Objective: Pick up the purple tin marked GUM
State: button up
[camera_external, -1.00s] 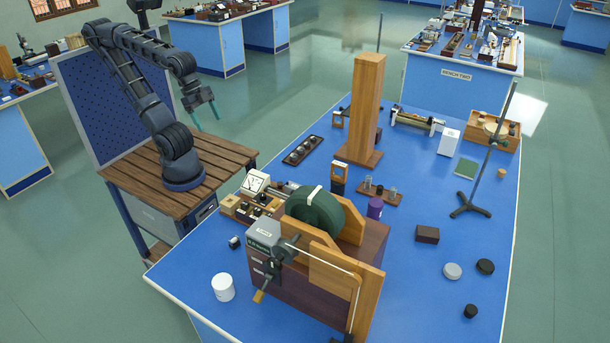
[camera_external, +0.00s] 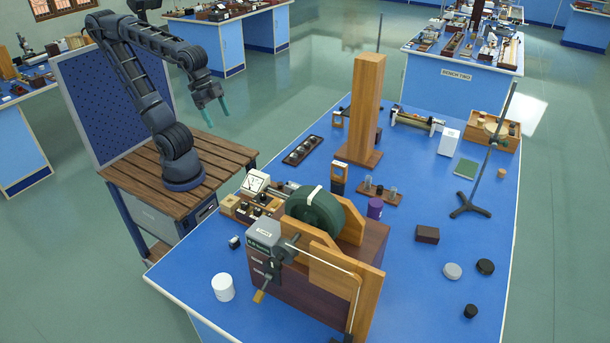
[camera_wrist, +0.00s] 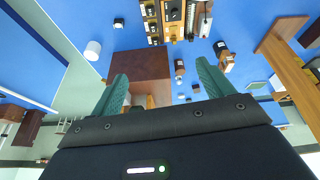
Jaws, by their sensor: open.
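The purple tin (camera_external: 375,208) stands upright on the blue bench in the external view. It is just right of the large dark green wheel and below a small wooden rack of glass jars. Any marking on it is too small to read. I cannot pick it out for sure in the wrist view. My gripper (camera_external: 212,108) is raised at the left, above the floor beyond the wooden-topped stand, well away from the tin. Its two teal fingers are apart and empty, as the wrist view (camera_wrist: 161,78) also shows.
The green wheel (camera_external: 313,215) and its wooden housing stand left of the tin. A tall wooden pillar (camera_external: 362,110) rises behind it. A dark box (camera_external: 427,234) lies to the right. A white cylinder (camera_external: 223,287) stands near the left edge. Bench surface right of the tin is mostly clear.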

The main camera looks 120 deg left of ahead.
jog(key=w+a+r+n+g, duration=0.1)
jog(key=w+a+n, duration=0.1)
jog(key=w, duration=0.6)
jog(key=w+a+r+n, duration=0.2)
jog(key=w, duration=0.7)
jog(key=n+g, duration=0.3)
jog(key=n, duration=0.7)
send_over(376, 202)
notch_tip(376, 202, down, 30)
jog(key=shift+w+a+f, duration=0.1)
jog(key=shift+a+f, duration=0.1)
jog(key=shift+f, duration=0.35)
notch_tip(376, 202, down, 5)
jog(key=shift+f, duration=0.15)
jog(key=shift+d+f, duration=0.15)
jog(key=shift+f, duration=1.15)
jog(key=shift+d+f, duration=0.1)
jog(key=shift+f, duration=1.15)
jog(key=c, duration=1.2)
jog(key=shift+r, duration=0.1)
